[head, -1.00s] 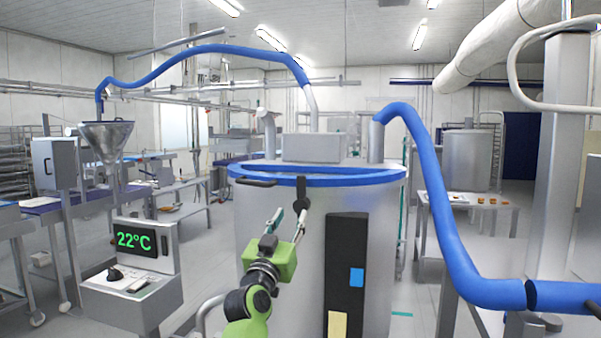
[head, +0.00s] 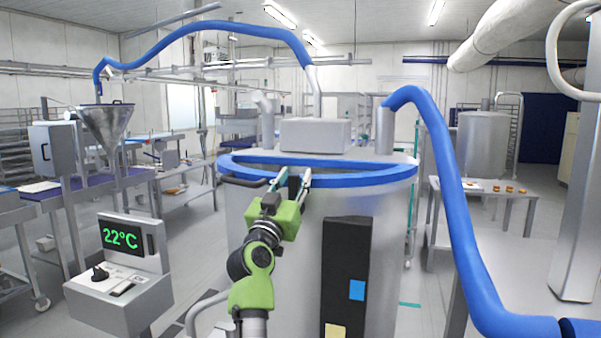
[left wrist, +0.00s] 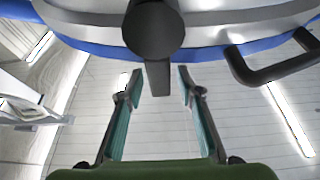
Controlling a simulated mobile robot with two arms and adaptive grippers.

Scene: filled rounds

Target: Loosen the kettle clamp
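The steel kettle (head: 290,270) stands in the middle of the head view with a blue rim (head: 370,179). Its clamp, a black round knob with a short lever (left wrist: 153,45), sits at the front of the rim; in the head view it is partly hidden by my gripper. In the left wrist view the lever points down toward my fingertips. My left gripper (head: 293,180) is open, its two teal-padded fingers (left wrist: 160,85) apart on either side of the lever's end line. Nothing is held between them, and contact cannot be told. My right gripper is not in view.
A black bar handle (left wrist: 268,68) sticks out from the rim beside the clamp. A control box reading 22°C (head: 125,270) stands at left. A blue hose (head: 445,190) hangs at right, and a table (head: 490,195) stands behind it.

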